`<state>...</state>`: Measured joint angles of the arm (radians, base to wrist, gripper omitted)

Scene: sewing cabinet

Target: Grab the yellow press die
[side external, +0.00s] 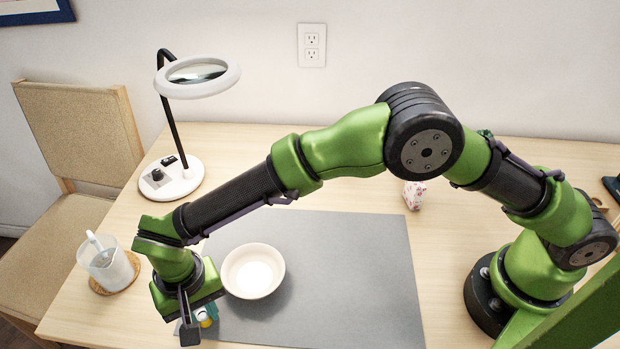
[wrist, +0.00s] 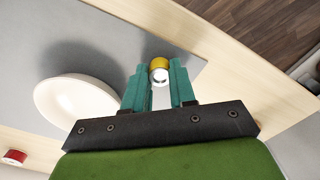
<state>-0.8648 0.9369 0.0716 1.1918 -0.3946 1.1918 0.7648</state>
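The yellow press die (wrist: 159,64), a small yellow cylinder with a silver end, is on the grey mat (wrist: 120,40) near its edge in the wrist view. My gripper (wrist: 158,76) has its two teal fingers apart, with the die showing between their tips. I cannot tell whether the fingers touch it or how far they are above the mat. In the side view, my gripper (side external: 198,316) is low at the mat's front left, and a small bit of yellow (side external: 202,315) shows beside it, mostly hidden.
A white bowl (side external: 253,271) stands on the mat close to my gripper. A white mug (side external: 108,266) sits on a round coaster at the left, and a magnifier lamp (side external: 171,178) stands behind. A red item (wrist: 15,157) shows in the wrist view. The mat's right half is clear.

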